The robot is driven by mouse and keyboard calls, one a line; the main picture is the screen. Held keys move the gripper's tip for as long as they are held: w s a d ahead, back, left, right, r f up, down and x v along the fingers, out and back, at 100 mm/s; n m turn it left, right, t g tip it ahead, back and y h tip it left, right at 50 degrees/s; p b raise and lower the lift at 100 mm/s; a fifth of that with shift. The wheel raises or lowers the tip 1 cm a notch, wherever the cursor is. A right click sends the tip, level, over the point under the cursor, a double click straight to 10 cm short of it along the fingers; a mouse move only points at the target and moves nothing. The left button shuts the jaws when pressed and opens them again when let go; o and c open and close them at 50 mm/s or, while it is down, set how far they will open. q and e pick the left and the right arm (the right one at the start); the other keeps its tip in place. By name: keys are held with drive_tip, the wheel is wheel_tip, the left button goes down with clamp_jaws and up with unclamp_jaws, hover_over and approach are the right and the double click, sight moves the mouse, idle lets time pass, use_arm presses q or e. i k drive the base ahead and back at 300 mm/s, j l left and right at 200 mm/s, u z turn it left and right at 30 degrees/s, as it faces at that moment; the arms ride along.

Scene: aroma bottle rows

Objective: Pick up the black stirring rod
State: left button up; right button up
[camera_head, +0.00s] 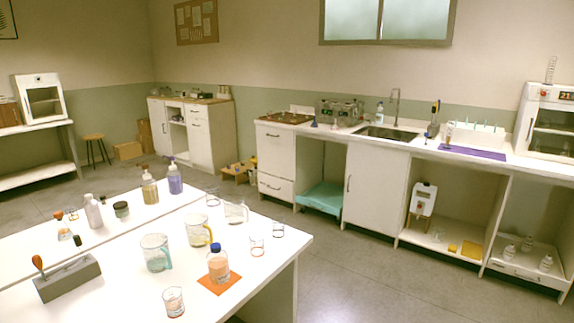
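A grey block-shaped holder (68,282) sits at the near left of the white table. A short black-topped piece (77,240) shows at the holder's back edge; it may be the black stirring rod, but it is too small to be sure. I cannot tell whether it stands in the holder or behind it. A piece with an orange bulb-shaped top (38,262) stands upright at the holder's left end. Neither of my grippers is in view.
On the white table (120,285) stand beakers (156,253), a blue-capped bottle (218,264) on an orange mat (219,283), pump bottles (174,179) and small jars. A counter with a sink (387,133) runs along the back wall. Grey floor (345,265) lies open between.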

sight(77, 239)
drive_tip(key=i+j+u, duration=0.1)
drive_tip(key=u, duration=0.35)
drive_tip(key=i+u, duration=0.1)
drive_tip(key=u, duration=0.3)
drive_tip(key=i+j+u, duration=0.1)
drive_tip(key=u, duration=0.35)
drive_tip(key=i+l, duration=0.05)
